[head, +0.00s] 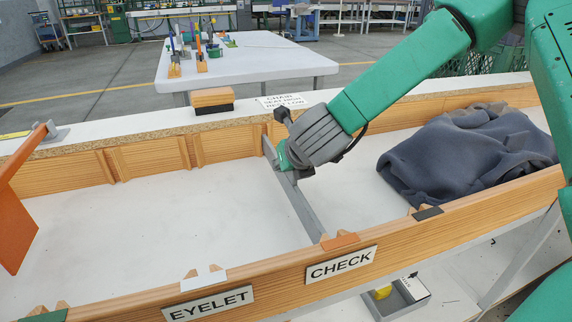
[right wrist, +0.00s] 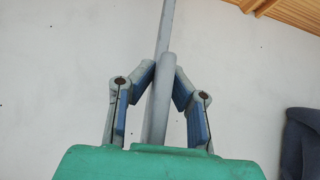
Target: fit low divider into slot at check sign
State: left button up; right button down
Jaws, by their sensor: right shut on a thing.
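The low divider is a long thin grey bar (head: 298,208) in the head view, spanning the wooden trough from far wall to near wall. Its near end is beside the orange clip (head: 340,241) above the CHECK sign (head: 341,264). Its far end is by the far wall, partly behind my gripper; I cannot tell if either end is seated in a slot. My right gripper (head: 286,158) is shut on the bar towards its far end. In the right wrist view, the fingers (right wrist: 166,76) pinch the grey bar (right wrist: 165,20) from both sides. My left gripper is not in view.
A dark cloth heap (head: 468,155) lies in the trough on the right. An orange panel (head: 20,210) stands at the left. The EYELET sign (head: 208,304) is left of CHECK. A wooden block (head: 212,99) and white card (head: 282,102) lie on the far ledge. The trough floor between is clear.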

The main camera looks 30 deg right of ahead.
jog(key=shift+f+b, duration=0.6)
jog(key=shift+f, duration=0.15)
jog(key=c, duration=1.5)
grip_release()
jog(key=shift+r+p, duration=2.2)
jog(key=shift+r, duration=0.35)
